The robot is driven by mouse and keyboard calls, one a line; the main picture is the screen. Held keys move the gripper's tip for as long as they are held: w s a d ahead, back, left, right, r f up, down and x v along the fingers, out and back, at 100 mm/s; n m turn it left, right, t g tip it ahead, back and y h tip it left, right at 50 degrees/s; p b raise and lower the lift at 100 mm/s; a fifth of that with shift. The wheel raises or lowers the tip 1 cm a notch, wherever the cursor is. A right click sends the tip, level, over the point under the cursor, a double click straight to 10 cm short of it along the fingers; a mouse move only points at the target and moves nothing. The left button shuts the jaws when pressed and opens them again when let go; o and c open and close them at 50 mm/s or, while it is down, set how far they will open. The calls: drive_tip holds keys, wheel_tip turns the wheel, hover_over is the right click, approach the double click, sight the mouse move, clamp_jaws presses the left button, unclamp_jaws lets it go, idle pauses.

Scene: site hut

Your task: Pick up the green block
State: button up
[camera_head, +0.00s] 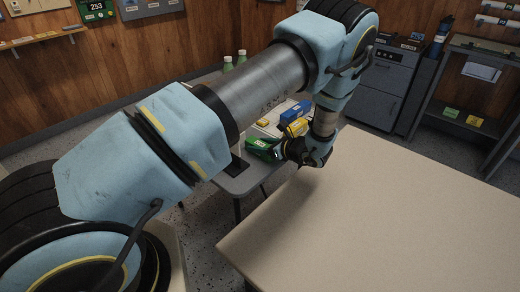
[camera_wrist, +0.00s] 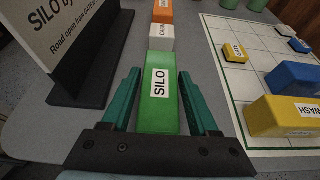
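The green block (camera_wrist: 158,95), labelled SILO, lies on a grey table between the two teal fingers of my gripper (camera_wrist: 160,90) in the wrist view. The fingers are open, one along each side of the block. Narrow gaps show beside it, wider toward the finger bases; contact at the tips is not clear. In the head view the green block (camera_head: 261,146) is at the near part of the small grey table, partly hidden, with my gripper (camera_head: 288,151) low beside it.
A dark-based sign (camera_wrist: 85,60) stands close left of my gripper. A white CABIN block (camera_wrist: 161,37) and an orange block (camera_wrist: 163,10) lie beyond. To the right, a gridded board (camera_wrist: 230,35) holds yellow (camera_wrist: 285,117) and blue (camera_wrist: 296,76) blocks. A large beige table (camera_head: 390,210) is nearby.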

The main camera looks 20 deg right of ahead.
clamp_jaws()
drive_tip(key=shift+r, duration=0.1)
idle(0.4)
